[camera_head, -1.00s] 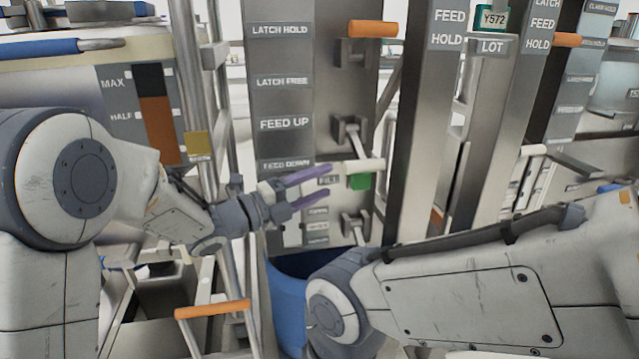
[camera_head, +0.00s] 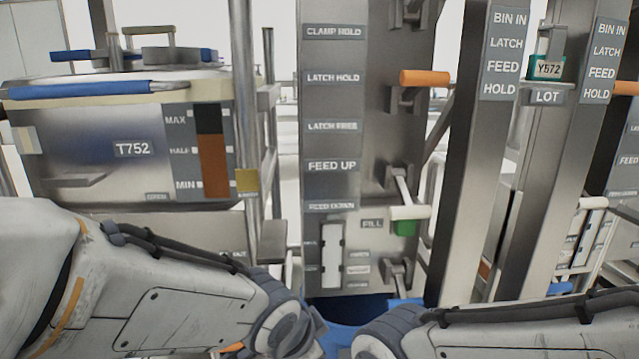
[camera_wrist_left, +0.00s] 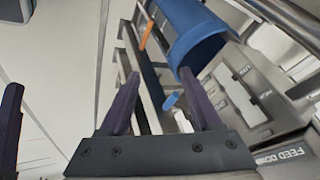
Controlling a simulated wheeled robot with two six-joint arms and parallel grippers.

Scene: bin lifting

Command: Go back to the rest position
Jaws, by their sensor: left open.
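My left gripper (camera_wrist_left: 160,98) shows in the left wrist view with its two purple fingers apart and nothing between them. Beyond the fingers are a blue bin (camera_wrist_left: 192,30) and part of a labelled metal panel (camera_wrist_left: 262,118). In the head view my left forearm lies low across the lower left, and its gripper is out of the picture. My right arm crosses the lower right, and its gripper is not in view.
A labelled steel column (camera_head: 335,110) stands ahead, with an orange-handled lever (camera_head: 424,78) and a white-handled lever (camera_head: 409,212) beside a green block (camera_head: 404,229). The blue bin (camera_head: 340,335) is below, mostly hidden. A tank marked T752 (camera_head: 75,150) stands left.

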